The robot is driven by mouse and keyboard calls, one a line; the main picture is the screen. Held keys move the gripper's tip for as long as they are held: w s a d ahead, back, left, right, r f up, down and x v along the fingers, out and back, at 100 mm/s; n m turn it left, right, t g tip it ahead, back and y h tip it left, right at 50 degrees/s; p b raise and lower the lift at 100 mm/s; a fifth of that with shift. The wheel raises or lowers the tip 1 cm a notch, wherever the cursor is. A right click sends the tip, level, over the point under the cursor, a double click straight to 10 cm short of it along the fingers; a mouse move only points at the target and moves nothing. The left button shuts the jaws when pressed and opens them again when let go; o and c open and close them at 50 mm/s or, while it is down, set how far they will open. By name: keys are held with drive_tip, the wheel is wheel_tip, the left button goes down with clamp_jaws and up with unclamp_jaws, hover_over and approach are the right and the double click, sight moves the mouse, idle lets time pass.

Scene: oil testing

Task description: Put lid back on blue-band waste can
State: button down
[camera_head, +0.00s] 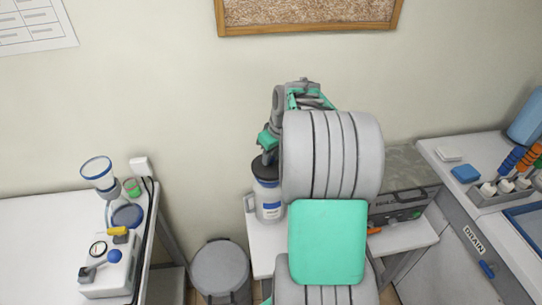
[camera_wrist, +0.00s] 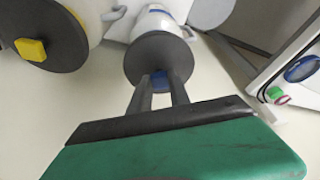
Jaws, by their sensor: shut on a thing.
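The blue-band waste can (camera_head: 270,205) is a white can with a blue band, upright on the small white table left of my arm. Its dark round lid (camera_head: 266,168) is at the can's top. My gripper (camera_head: 266,143) is above the lid. In the wrist view, my gripper (camera_wrist: 160,88) is shut on the lid's blue knob (camera_wrist: 160,76). The lid (camera_wrist: 158,52) hides the can's mouth there, and part of the can (camera_wrist: 156,22) shows beyond it. I cannot tell whether the lid is seated or slightly above the rim.
A yellow-knobbed dark lid (camera_wrist: 40,45) on a pale can is close by in the wrist view. A grey bin (camera_head: 220,268) stands on the floor. A bench with instruments (camera_head: 108,268) is left; a drain counter (camera_head: 462,215) is right. My arm hides much of the small table (camera_head: 258,243).

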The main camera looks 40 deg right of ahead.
idle(0.3)
drive_tip(key=c, duration=0.7)
unclamp_jaws()
drive_tip(key=shift+o, duration=0.2)
drive_tip(key=shift+r+p, duration=2.3)
drive_tip(key=shift+r, duration=1.2)
drive_tip(key=shift+c, duration=0.2)
clamp_jaws()
